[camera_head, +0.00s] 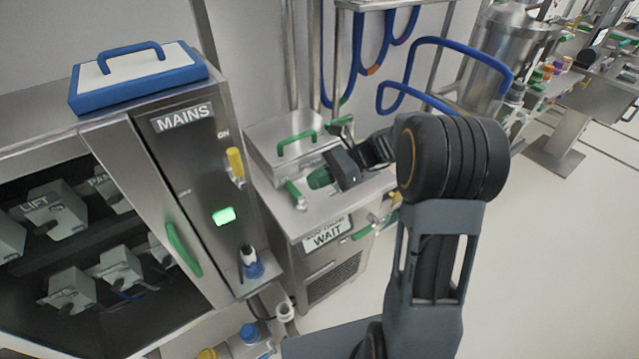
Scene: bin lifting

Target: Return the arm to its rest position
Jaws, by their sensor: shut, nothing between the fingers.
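My arm rises from the bottom of the view, bends at a large dark elbow and reaches left over a steel cabinet. My gripper (322,178) is small, dark and partly green at the arm's far end, above the cabinet's top. It is shut, and I see nothing held in it. The wrist parts overlap, so the fingertips do not show clearly.
The steel cabinet (325,210) has green handles and a WAIT sign (327,234). The MAINS panel (190,160) has a yellow lever (235,163) and a lit green lamp (223,216). A blue-edged lid (135,78) lies on top. Open floor (550,260) is on the right.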

